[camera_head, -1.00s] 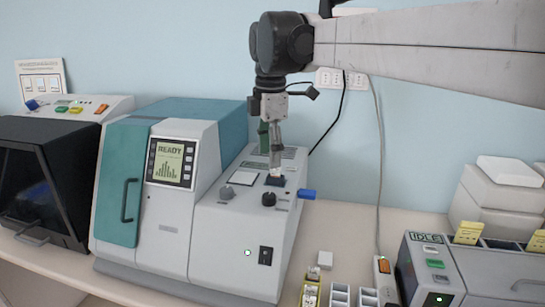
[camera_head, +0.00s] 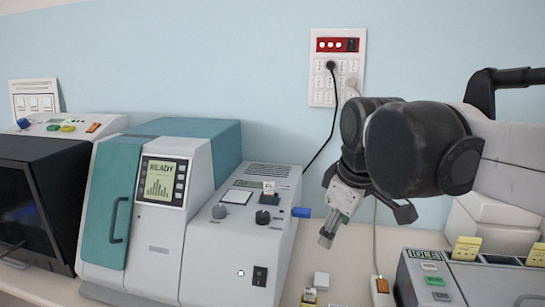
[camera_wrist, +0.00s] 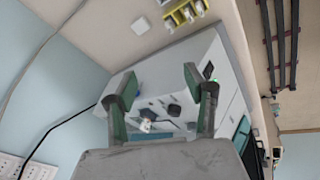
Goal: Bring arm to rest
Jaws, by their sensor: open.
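My gripper (camera_head: 327,234) is in the air to the right of the white and teal machine (camera_head: 238,236), apart from it and tilted down. In the wrist view its two green-lined fingers (camera_wrist: 156,103) stand apart with nothing between them. Beyond them, the machine's top (camera_wrist: 165,112) shows with its knobs and a small white item. In the head view a small pale item (camera_head: 268,187) stands upright in the dark holder on the machine's top.
A black-fronted machine (camera_head: 35,200) stands at the left. A grey unit reading IDLE (camera_head: 450,280) with yellow-tabbed slots is at the right, near white boxes (camera_head: 485,215). Small racks (camera_head: 345,297) sit at the front. A power cord (camera_head: 333,115) runs down from the wall outlet.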

